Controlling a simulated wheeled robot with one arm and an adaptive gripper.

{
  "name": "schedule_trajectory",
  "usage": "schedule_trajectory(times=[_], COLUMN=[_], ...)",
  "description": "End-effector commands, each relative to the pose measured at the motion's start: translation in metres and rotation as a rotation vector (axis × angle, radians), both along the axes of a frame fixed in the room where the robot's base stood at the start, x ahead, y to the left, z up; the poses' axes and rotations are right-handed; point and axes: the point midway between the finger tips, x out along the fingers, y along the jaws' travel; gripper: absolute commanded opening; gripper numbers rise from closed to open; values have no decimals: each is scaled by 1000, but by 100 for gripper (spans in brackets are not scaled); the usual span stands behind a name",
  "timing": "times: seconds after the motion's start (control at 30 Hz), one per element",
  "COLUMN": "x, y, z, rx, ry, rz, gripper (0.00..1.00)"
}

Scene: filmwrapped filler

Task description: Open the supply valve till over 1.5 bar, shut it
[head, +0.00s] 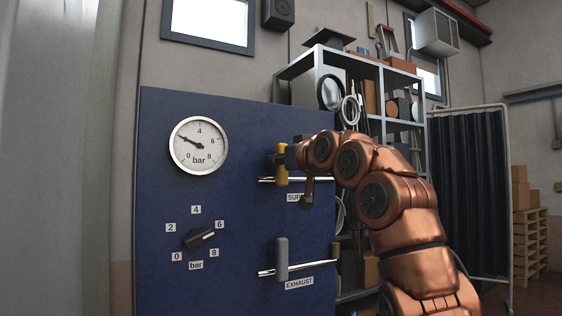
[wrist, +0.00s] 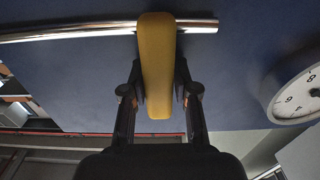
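The supply valve's yellow handle (head: 282,163) stands upright, across its horizontal pipe, on the upper part of the blue panel. In the wrist view the handle (wrist: 158,75) also crosses the pipe at about a right angle. My gripper (wrist: 160,92) has one finger on each side of the handle, close against it and apparently shut on it. In the head view my gripper (head: 292,158) reaches the handle from the right. The round pressure gauge (head: 199,145) has its needle pointing left and slightly up, at about 2 bar; the needle covers that numeral.
Below, the exhaust valve's grey handle (head: 282,259) stands across its pipe. A black selector knob (head: 199,238) with a bar scale points toward 6. A metal shelf (head: 345,65) with goods stands behind my arm. A dark folding screen (head: 468,190) is at right.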

Motion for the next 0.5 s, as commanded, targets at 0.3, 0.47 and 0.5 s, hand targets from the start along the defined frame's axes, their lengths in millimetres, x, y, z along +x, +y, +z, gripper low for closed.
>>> schedule_trajectory(times=[0.3,0.47,0.5], x=[0,0,0], y=[0,0,-1], z=[1,1,1], rx=[2,3,3], ry=[-1,-1,-1], rz=[0,-1,-1], gripper=[52,52,52])
